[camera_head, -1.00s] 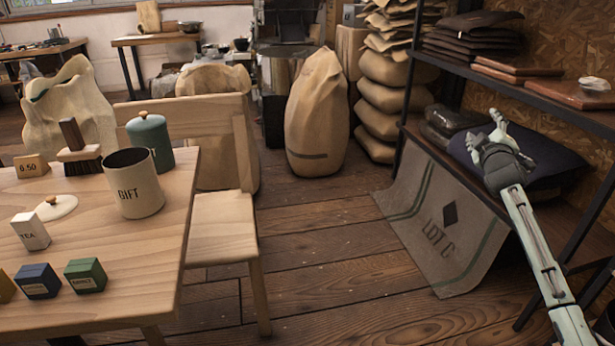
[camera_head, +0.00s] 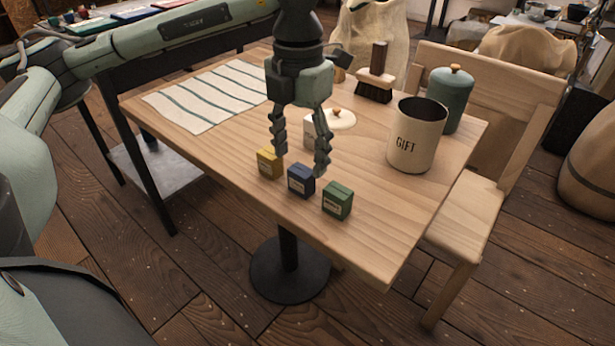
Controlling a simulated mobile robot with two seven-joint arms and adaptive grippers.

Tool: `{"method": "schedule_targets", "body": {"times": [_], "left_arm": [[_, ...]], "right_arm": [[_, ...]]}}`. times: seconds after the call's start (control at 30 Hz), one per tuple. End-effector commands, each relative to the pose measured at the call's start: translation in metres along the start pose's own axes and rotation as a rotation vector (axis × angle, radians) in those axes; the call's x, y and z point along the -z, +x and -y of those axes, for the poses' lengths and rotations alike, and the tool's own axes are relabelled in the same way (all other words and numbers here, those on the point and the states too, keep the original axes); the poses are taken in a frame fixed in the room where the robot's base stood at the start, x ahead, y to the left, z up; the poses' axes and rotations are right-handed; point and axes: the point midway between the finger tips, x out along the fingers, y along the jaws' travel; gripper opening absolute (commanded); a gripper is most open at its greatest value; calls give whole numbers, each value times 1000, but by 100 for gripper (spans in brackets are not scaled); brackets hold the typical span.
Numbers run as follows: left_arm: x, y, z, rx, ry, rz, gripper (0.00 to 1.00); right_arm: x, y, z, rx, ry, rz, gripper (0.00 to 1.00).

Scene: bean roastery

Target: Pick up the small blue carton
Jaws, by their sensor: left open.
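The small blue carton (camera_head: 301,181) stands on the wooden table between a yellow carton (camera_head: 269,164) and a green carton (camera_head: 337,201). My left gripper (camera_head: 300,163) points down from above, open, with its fingers spread. In the picture its right fingertip overlaps the upper right of the blue carton, and its left fingertip is by the yellow carton. I cannot tell whether either finger touches a carton. My right gripper is not in view.
A GIFT canister (camera_head: 417,140), a green lidded jar (camera_head: 450,98), a brush (camera_head: 375,80), a white lid (camera_head: 341,118) and a partly hidden white carton (camera_head: 311,130) stand behind. A striped cloth (camera_head: 208,94) lies left. The wooden chair (camera_head: 480,205) is at right. The front tabletop is clear.

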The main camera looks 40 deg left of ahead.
Motion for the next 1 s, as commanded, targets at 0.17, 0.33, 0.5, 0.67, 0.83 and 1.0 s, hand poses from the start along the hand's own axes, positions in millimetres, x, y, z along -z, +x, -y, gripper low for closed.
{"method": "schedule_targets", "body": {"times": [0.17,0.33,0.5,0.67,0.83,1.0], "left_arm": [[3,25,3,1,0,-4,60],[2,45,4,2,0,-1,60],[2,49,3,2,0,0,60],[2,49,3,2,0,0,54],[2,49,3,3,0,0,33],[2,49,3,3,-1,0,12]], "right_arm": [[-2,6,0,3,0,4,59],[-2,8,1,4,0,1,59],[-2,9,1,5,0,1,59],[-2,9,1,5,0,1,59],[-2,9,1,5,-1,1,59],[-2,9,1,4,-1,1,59]]}}
